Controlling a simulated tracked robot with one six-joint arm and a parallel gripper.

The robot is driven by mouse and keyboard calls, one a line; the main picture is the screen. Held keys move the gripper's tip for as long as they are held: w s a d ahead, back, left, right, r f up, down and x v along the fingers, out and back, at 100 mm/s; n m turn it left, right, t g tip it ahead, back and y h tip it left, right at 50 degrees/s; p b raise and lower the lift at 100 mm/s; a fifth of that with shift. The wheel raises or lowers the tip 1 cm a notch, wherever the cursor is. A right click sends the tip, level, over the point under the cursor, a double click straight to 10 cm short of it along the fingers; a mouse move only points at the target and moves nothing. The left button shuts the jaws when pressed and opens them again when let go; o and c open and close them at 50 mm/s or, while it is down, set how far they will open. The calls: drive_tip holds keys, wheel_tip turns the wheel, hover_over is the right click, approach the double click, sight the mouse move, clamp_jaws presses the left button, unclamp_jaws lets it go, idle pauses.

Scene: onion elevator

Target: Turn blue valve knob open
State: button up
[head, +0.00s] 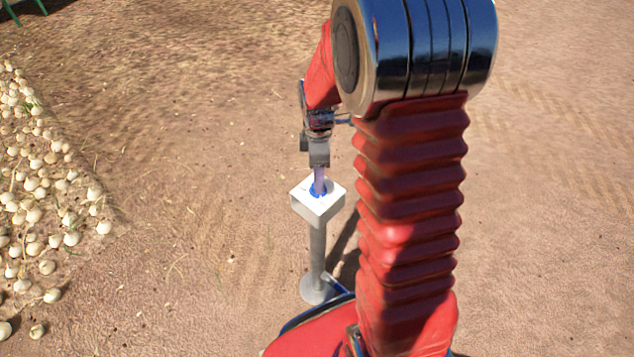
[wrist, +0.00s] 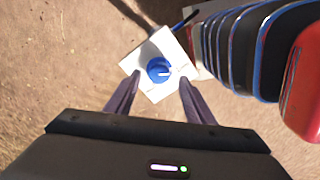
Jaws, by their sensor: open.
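The blue valve knob (wrist: 159,70) sits on the top face of a white box (wrist: 132,62) in the wrist view. A pale mark shows on the right part of the knob. In the head view the white box (head: 322,208) stands on a grey post with a round foot, and the knob (head: 316,192) is partly hidden behind the fingers. My gripper (wrist: 160,80) is open, with one finger to the left and one to the right of the knob. My gripper (head: 319,182) points down over the box in the head view. I cannot tell whether the fingers touch the knob.
Many pale onions (head: 35,190) lie on the ground at the left. Bare brown soil surrounds the post (head: 317,250). My red arm covers the ground to the right of the post. A green object (head: 28,8) shows at the top left corner.

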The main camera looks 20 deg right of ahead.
drive_tip(key=shift+f, duration=1.85)
drive_tip(key=shift+c, duration=0.3)
drive_tip(key=c, duration=0.9)
drive_tip(key=shift+a, duration=0.3)
drive_tip(key=shift+c, duration=0.5)
drive_tip(key=shift+d, duration=0.2)
